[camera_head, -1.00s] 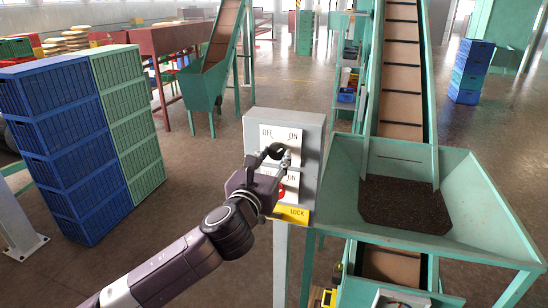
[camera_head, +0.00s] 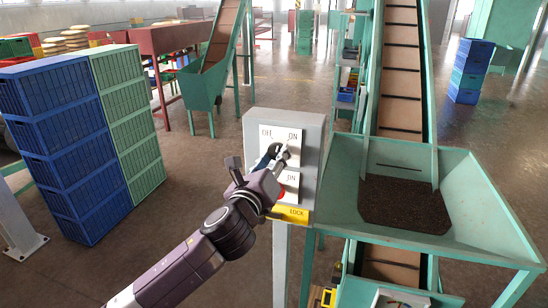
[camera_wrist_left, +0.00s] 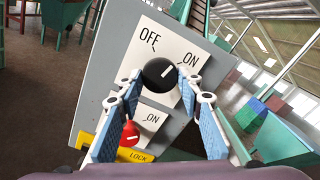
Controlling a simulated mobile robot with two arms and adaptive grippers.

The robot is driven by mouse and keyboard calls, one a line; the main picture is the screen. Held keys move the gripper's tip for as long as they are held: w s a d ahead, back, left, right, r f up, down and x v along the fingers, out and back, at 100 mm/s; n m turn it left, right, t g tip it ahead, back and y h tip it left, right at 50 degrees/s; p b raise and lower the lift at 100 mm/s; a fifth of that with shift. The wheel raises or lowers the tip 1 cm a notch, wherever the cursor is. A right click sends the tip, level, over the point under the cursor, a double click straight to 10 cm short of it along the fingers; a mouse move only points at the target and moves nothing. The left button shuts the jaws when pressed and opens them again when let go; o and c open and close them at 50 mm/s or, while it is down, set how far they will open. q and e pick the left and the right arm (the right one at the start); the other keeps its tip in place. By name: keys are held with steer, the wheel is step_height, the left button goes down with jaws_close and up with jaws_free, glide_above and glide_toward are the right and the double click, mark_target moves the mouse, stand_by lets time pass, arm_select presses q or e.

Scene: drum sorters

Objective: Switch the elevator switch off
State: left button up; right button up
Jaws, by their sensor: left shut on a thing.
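The grey control box (camera_head: 312,150) stands on a post in the middle of the head view. Its upper white plate (camera_wrist_left: 132,58) carries the words OFF and ON and a round black knob (camera_wrist_left: 159,73). The knob's white mark points up and right, toward ON in the left wrist view. My left gripper (camera_head: 278,154) is at this plate, its fingers shut on the black knob from both sides. The gripper hides most of the knob in the head view. My right gripper is in neither view.
A red knob (camera_wrist_left: 130,134) and a yellow LOCK label (camera_head: 292,214) sit lower on the box. A green hopper (camera_head: 470,215) with dark material and an inclined conveyor (camera_head: 402,80) stand right of it.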

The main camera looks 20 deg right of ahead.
arm_select(q)
steer(key=n, duration=0.6)
steer(key=shift+n, duration=0.3)
steer(key=n, duration=0.5)
stand_by(0.4)
steer(key=o, duration=1.2)
steer(key=shift+c, duration=0.2)
steer(key=shift+r, duration=0.1)
steer(key=v, duration=1.2)
